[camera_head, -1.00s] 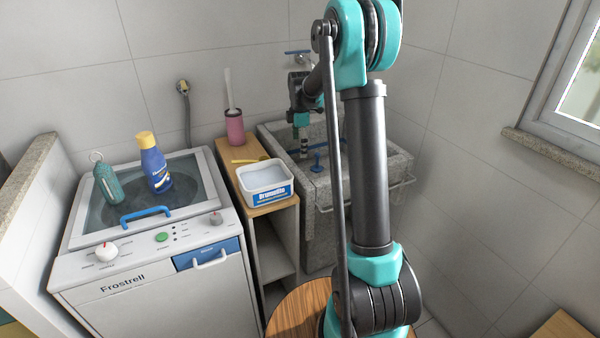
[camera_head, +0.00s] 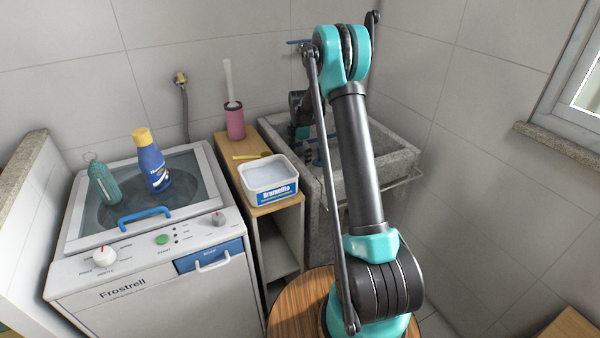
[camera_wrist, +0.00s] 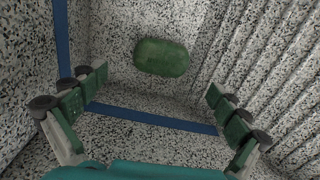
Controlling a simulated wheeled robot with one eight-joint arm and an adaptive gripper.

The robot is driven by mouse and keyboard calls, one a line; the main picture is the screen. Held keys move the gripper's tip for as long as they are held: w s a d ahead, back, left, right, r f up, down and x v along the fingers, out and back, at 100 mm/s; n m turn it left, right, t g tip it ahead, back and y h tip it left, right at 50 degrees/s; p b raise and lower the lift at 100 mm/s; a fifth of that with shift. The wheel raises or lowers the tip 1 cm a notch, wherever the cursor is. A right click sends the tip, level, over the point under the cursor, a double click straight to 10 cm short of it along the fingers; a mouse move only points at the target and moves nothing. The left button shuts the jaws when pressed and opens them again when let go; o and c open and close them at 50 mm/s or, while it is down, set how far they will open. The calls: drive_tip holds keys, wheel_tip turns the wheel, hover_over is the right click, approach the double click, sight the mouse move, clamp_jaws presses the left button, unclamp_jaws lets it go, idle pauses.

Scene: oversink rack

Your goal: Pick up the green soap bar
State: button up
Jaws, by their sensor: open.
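The green soap bar (camera_wrist: 162,57) shows in the wrist view, an oval dark-green block lying on speckled granite inside the sink. It lies beyond my gripper's fingertips, a little left of the middle between them. My gripper (camera_wrist: 157,92) is open, with its two fingers wide apart and nothing between them but a blue strip lower down. In the head view the sink (camera_head: 395,155) stands behind my arm, which reaches down into it. The soap and my fingertips are hidden there.
Blue strips (camera_wrist: 152,118) cross the sink below the soap and at the left. Ribbed granite (camera_wrist: 265,70) slopes at the right. A wooden-topped shelf with a white tub (camera_head: 268,180), a pink brush holder (camera_head: 235,122) and a washing machine (camera_head: 150,260) stand left of the sink.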

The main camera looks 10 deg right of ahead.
drive_tip(key=shift+s+f, duration=0.1)
drive_tip(key=shift+f, duration=3.1)
drive_tip(key=shift+c, duration=0.6)
drive_tip(key=c, duration=1.2)
drive_tip(key=shift+o, duration=0.2)
drive_tip(key=shift+r, duration=0.1)
